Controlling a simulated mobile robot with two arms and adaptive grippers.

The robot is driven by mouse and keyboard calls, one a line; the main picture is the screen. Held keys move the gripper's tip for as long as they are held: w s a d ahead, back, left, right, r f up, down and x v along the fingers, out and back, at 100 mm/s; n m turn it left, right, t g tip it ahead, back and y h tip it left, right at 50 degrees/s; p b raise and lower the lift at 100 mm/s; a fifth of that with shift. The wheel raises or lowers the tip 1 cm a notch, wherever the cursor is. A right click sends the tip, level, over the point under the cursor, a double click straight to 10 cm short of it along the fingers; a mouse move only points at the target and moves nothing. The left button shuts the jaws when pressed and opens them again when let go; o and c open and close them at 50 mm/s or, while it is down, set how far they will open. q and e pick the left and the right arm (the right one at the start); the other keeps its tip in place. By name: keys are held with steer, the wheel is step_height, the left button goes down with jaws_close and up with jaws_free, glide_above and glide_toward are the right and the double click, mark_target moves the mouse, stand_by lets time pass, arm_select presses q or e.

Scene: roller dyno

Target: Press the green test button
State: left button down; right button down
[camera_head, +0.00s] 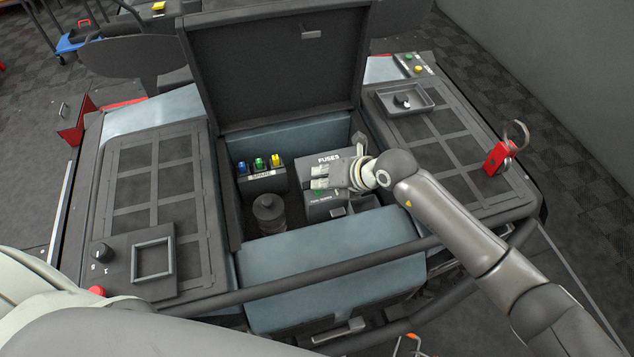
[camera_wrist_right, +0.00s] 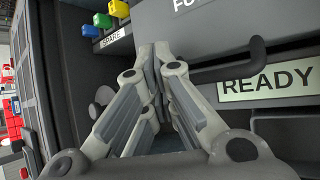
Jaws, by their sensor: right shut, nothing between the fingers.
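The fuse box (camera_head: 316,160), labelled FUSES, stands in the open bay of the machine. A small green spot (camera_head: 318,191) shows on its front, just under my right gripper (camera_head: 328,178); I cannot tell if it is the button. My right gripper is shut and empty, with its fingertips at the box front. In the wrist view the closed fingertips (camera_wrist_right: 155,57) are up against or just in front of the dark box, left of a READY label (camera_wrist_right: 268,80). No green button is visible in the wrist view. My left gripper is out of view.
Spare fuses in blue, green and yellow (camera_head: 259,164) stand in a holder left of the box. A dark round cap (camera_head: 268,209) is in front of them. The raised lid (camera_head: 275,65) stands behind. A red padlock (camera_head: 498,158) sits on the right panel.

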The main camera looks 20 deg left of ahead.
mark_target(322, 191)
steer(key=shift+s+d+f, duration=0.15)
steer(key=shift+s+d, duration=0.05)
steer(key=shift+d, duration=0.1)
step_height(322, 191, up, 5)
steer(key=p, duration=0.3)
steer(key=shift+a+r+p, duration=0.1)
steer(key=shift+r+p, duration=0.25)
stand_by(0.5)
